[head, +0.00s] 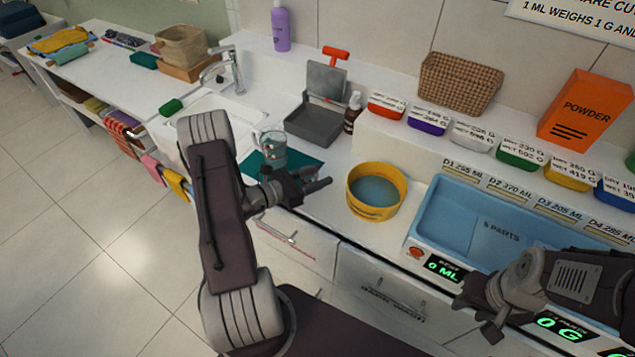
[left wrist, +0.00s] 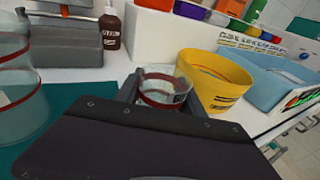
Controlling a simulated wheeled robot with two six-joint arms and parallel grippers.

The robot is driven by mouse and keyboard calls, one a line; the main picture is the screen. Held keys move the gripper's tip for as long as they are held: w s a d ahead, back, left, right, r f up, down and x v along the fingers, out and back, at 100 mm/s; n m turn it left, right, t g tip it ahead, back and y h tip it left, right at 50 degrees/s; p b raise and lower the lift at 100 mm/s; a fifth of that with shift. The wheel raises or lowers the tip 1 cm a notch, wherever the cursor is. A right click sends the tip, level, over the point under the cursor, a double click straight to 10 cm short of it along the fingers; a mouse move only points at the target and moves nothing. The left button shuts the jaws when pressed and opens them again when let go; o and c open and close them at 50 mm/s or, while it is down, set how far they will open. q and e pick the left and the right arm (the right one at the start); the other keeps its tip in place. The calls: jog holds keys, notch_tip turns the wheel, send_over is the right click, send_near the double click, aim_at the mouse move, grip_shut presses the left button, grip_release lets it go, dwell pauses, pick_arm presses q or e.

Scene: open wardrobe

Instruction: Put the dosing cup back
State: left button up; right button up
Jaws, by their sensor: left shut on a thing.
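A small clear cup with a red band (left wrist: 162,88), which looks like the dosing cup, sits between the fingers of my left gripper (head: 314,190) in the left wrist view. The left gripper is shut on it, above the counter between the teal mat (head: 305,163) and the yellow tub (head: 375,205). In the head view the fingers mostly hide the cup. A larger clear jug (head: 272,150) stands on the mat, left of the gripper; it also shows in the left wrist view (left wrist: 20,100). My right gripper (head: 478,318) looks open and empty in front of the blue basin.
The yellow tub holds bluish liquid. The blue basin (head: 440,210) lies to its right. Behind stand a grey scale-like box (head: 316,122), a brown bottle (head: 352,112) and a raised shelf with several coloured bins (head: 428,122). A sink (head: 205,105) is at the left.

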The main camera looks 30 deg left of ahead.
pick_arm(q)
notch_tip(320, 180, down, 3)
jog(key=shift+f, duration=0.1)
jog(key=shift+f, duration=0.1)
jog(key=o, duration=1.4)
